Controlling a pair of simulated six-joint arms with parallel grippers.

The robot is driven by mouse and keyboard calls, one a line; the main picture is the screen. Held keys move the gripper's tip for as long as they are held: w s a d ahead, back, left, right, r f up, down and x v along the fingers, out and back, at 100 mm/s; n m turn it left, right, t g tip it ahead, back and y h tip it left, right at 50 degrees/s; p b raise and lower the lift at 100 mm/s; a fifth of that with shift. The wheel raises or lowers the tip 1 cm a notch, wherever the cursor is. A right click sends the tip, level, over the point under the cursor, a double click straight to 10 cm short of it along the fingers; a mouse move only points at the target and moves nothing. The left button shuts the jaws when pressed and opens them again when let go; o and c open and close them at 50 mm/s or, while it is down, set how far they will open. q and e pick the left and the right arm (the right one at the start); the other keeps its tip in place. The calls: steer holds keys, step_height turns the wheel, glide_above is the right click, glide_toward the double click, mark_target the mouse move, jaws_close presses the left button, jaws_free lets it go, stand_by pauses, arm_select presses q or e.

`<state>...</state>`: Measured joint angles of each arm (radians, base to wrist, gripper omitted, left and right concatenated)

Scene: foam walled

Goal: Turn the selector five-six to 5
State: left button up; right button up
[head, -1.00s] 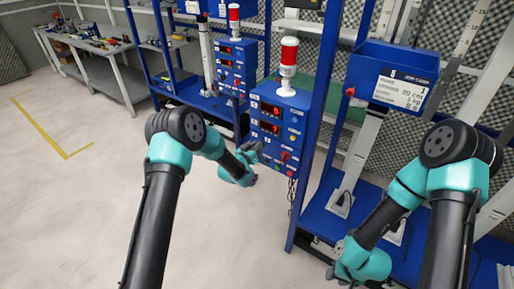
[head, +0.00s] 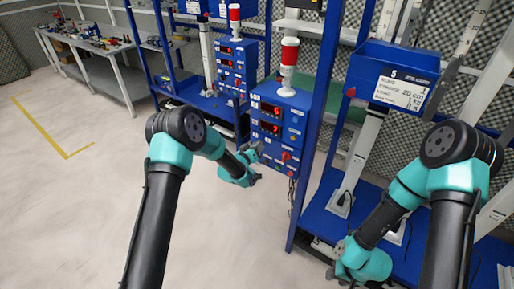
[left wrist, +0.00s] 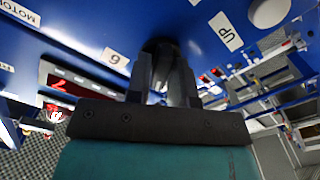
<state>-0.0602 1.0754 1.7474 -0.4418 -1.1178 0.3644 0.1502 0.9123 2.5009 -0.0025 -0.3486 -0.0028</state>
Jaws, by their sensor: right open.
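The blue control box (head: 278,128) stands on the left side of the near rack, with red digits on its two displays. My left gripper (head: 256,157) is at its lower left front. In the left wrist view, the left gripper's fingers (left wrist: 162,80) lie either side of a dark selector knob (left wrist: 158,48), closed in on it, and cover most of it. My right gripper (head: 343,274) is low by the rack's lower shelf, small and partly hidden, away from the box.
A red and white signal lamp (head: 288,68) stands on the box. A red knob (head: 285,156) is right of my left gripper. A blue upright (head: 315,130) rises close to the box's right. A second blue control box (head: 236,65) stands behind. Open floor lies to the left.

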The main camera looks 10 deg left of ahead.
arm_select(q)
steer(key=o, duration=0.3)
steer(key=shift+s, duration=0.1)
steer(key=v, duration=1.7)
steer(key=shift+s+f, duration=0.1)
steer(key=s+a+f+g+y, duration=0.2)
steer(key=s+f+g, duration=0.2)
steer(key=s+f, duration=0.3)
steer(key=s+f+g, duration=0.3)
steer(key=s, duration=0.4)
steer(key=s+a+f+g+y, duration=0.1)
steer(key=s+f+g, duration=0.2)
steer(key=s, duration=0.4)
steer(key=s+a+f+n+g+y, duration=0.1)
steer(key=s+f+g, duration=0.3)
steer(key=s, duration=0.3)
steer(key=shift+s+g, duration=0.35)
steer(key=shift+g, duration=0.15)
steer(key=shift+y, duration=0.3)
